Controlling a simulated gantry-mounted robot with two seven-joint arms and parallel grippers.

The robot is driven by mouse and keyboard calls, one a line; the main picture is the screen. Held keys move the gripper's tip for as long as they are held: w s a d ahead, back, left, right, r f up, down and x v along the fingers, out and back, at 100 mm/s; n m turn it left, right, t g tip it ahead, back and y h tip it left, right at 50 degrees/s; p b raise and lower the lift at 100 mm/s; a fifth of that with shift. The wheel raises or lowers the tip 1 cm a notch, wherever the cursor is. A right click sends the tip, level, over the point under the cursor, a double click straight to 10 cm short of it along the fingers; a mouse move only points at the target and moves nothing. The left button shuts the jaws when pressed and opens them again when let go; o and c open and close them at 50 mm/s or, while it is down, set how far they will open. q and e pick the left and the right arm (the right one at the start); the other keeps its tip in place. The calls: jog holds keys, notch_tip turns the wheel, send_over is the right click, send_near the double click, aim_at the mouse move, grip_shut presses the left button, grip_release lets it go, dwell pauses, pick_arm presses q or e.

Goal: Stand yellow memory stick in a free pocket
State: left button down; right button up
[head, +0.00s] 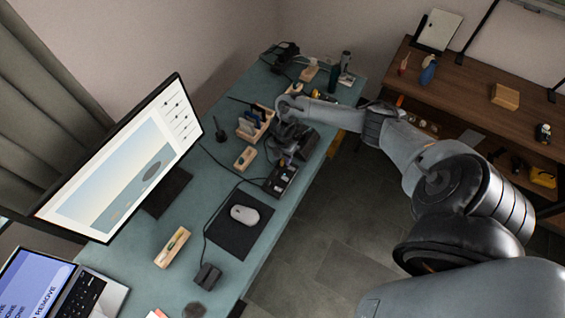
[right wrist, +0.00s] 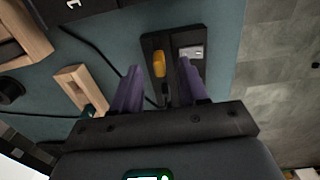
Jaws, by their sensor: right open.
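The yellow memory stick (right wrist: 158,64) lies in a black tray (right wrist: 150,42) in the right wrist view, beside a silver-and-black stick (right wrist: 191,53). My right gripper (right wrist: 158,88) is open, with its purple fingers on either side of the line to the yellow stick and apart from it. In the head view my right gripper (head: 291,152) is over the tray's far end, and the black tray (head: 271,187) shows below it. A wooden rack (head: 246,134) holding several upright items stands to the left; free pockets cannot be made out. My left gripper is out of view.
A small wooden block (head: 244,159) lies between rack and tray, also in the right wrist view (right wrist: 68,80). A mouse (head: 244,214) on a dark mat, a monitor (head: 125,165) and a wooden tray (head: 173,247) occupy the nearer desk. Cables cross the teal desktop.

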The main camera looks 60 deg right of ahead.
jog(key=shift+f, duration=0.6)
jog(key=shift+c, duration=0.2)
grip_shut()
jog(key=shift+r, duration=0.15)
